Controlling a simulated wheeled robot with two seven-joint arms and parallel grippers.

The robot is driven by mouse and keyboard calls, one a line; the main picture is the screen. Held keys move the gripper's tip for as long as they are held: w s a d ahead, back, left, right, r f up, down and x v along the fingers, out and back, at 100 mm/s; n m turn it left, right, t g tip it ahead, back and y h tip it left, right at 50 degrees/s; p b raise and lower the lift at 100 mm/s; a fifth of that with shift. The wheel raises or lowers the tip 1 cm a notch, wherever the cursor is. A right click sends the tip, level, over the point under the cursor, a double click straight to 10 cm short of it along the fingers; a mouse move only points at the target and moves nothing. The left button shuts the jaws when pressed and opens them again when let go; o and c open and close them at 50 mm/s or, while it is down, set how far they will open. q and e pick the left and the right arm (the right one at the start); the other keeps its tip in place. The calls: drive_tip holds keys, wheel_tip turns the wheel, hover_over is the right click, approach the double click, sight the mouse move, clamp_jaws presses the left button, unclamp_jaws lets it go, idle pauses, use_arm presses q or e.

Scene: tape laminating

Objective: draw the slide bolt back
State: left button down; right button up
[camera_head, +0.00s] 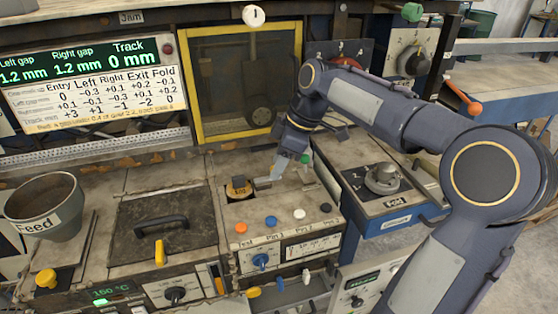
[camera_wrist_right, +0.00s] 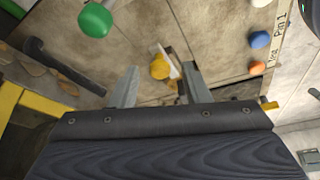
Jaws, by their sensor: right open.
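A yellow knob (camera_head: 238,183) sits at a dark recess in the worn bench top, behind the orange and blue buttons. It looks like the slide bolt's knob, but I cannot be sure. The right wrist view shows this yellow knob (camera_wrist_right: 160,68) beside a pale strip and a dark slot. My right gripper (camera_head: 273,175) is above the bench, to the right of the knob in the head view. In the right wrist view its two fingers (camera_wrist_right: 160,85) are apart, with the knob showing between and beyond them. I see no contact. My left gripper is not in view.
A green knob (camera_head: 305,158) stands close to my right gripper. Orange (camera_head: 241,228), blue (camera_head: 270,220) and white (camera_head: 299,214) buttons line the bench front. A black-handled lid (camera_head: 161,228) and a feed funnel (camera_head: 44,207) are at left. A yellow-framed window (camera_head: 242,137) rises behind.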

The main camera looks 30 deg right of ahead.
drive_tip(key=shift+c, duration=0.3)
clamp_jaws()
drive_tip(key=shift+a, duration=0.1)
drive_tip(key=shift+o, duration=0.3)
unclamp_jaws()
drive_tip(key=shift+r, duration=0.1)
drive_tip(key=v, duration=0.7)
drive_tip(key=shift+r, duration=0.35)
